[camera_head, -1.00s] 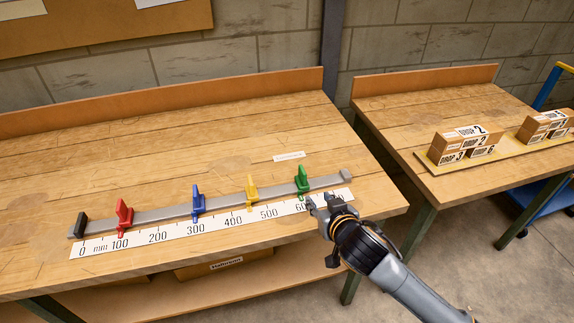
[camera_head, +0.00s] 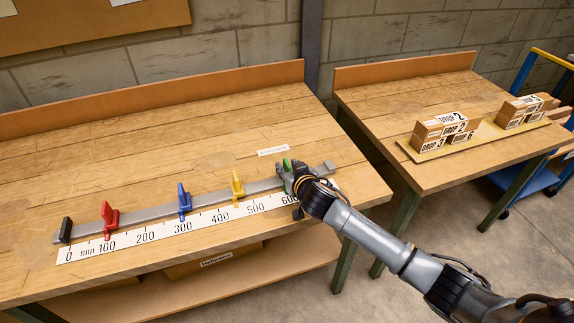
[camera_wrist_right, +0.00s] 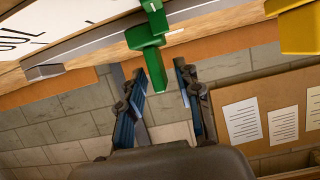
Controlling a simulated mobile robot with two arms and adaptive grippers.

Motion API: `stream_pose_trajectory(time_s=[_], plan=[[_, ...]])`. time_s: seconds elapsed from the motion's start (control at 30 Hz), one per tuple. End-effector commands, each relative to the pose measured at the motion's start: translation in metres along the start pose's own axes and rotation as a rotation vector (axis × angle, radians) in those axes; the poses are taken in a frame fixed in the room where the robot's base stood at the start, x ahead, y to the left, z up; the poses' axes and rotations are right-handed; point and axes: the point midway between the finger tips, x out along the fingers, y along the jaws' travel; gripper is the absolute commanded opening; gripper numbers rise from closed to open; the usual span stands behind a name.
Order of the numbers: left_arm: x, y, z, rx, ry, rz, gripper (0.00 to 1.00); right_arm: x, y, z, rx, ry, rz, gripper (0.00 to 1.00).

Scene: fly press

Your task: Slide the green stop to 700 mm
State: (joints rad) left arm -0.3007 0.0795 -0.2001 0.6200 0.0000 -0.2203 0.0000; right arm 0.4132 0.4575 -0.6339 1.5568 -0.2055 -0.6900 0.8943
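The green stop (camera_head: 287,163) sits on the grey rail (camera_head: 140,216), near the 600 mark of the white scale (camera_head: 130,244). My right gripper (camera_head: 287,178) is at it and hides most of it in the head view. In the right wrist view the green stop (camera_wrist_right: 148,45) reaches down between the tips of my right gripper (camera_wrist_right: 160,80). The fingers are apart, with gaps beside the stop, and not clamped on it. My arm covers the scale right of 600, so the 700 mark is hidden. My left gripper is not in view.
Yellow (camera_head: 237,186), blue (camera_head: 184,200) and red (camera_head: 109,219) stops stand on the rail to the left. A small label (camera_head: 273,151) lies behind the rail. Boxes (camera_head: 445,128) stand on the right table.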

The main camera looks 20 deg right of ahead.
Motion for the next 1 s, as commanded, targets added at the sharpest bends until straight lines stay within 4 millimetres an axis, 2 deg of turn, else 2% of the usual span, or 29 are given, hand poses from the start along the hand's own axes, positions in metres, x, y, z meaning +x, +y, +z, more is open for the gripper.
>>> stream_pose_trajectory(time_s=[0.17, 0.47, 0.5, 0.63, 0.67, 1.0], plan=[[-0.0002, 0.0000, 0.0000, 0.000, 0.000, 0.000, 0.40, 0.0111, -0.0001, -0.0003, -0.001, 0.000, 0.000, 0.34], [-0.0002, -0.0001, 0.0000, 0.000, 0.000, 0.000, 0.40, 0.0128, -0.0002, -0.0002, -0.001, 0.001, -0.001, 0.34], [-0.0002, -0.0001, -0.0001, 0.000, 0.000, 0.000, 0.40, 0.0127, -0.0002, -0.0002, -0.001, 0.001, -0.001, 0.30], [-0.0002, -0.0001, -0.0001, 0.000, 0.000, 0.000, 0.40, 0.0126, -0.0002, -0.0002, -0.001, 0.001, -0.001, 0.03], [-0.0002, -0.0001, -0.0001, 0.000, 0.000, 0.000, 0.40, 0.0126, -0.0002, -0.0002, -0.001, 0.001, -0.001, 0.00], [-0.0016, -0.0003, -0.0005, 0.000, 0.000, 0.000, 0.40, 0.0126, 0.0056, -0.0002, -0.001, -0.001, 0.001, 0.00]])
